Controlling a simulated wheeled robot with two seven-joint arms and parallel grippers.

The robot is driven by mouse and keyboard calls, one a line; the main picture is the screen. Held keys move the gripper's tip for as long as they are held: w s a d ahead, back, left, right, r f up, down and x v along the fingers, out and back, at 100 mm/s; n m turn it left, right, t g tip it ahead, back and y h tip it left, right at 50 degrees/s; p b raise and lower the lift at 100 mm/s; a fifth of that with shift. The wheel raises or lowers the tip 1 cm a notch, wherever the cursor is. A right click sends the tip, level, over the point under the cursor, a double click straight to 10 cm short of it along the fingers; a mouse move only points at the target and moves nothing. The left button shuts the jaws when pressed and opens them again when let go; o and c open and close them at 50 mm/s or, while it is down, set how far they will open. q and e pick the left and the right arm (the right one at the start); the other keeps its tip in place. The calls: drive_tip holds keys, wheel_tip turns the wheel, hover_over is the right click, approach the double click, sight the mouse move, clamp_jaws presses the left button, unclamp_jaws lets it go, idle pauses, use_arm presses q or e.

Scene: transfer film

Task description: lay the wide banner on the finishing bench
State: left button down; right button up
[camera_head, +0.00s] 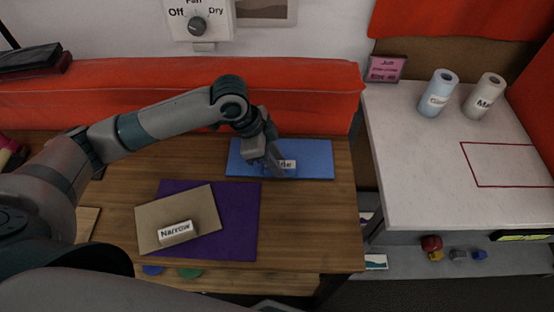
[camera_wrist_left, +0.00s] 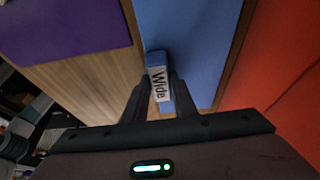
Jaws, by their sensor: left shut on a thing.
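The wide banner (camera_head: 314,158) is a flat blue sheet at the back right of the wooden table. It carries a block labelled "Wide" (camera_head: 288,164), which also shows in the left wrist view (camera_wrist_left: 158,84). My left gripper (camera_head: 275,164) is shut on this block, with a finger on each side of it in the wrist view. The banner looks flat on the wood; I cannot tell whether it is lifted. The finishing bench is not named by any label; a white bench (camera_head: 420,170) with a red outlined rectangle (camera_head: 510,165) stands at the right. My right gripper is not in view.
A tan sheet with a "Narrow" block (camera_head: 177,232) lies on a purple sheet (camera_head: 245,210) at the table's front left. Two labelled rolls, one blue (camera_head: 437,95) and one grey (camera_head: 485,98), stand on the white bench. A pink sign (camera_head: 387,69) stands at its back left.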

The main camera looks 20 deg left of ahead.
use_arm(q)
drive_tip(key=c, duration=1.5)
unclamp_jaws()
drive_tip(key=shift+f, duration=0.1)
drive_tip(key=shift+o, duration=0.2)
drive_tip(key=shift+a+r, duration=0.15)
drive_tip(key=shift+r, duration=0.3)
drive_tip(key=b+v, duration=0.1)
drive_tip(key=v, duration=1)
drive_tip(key=shift+b, duration=0.35)
drive_tip(key=shift+a+r, duration=0.1)
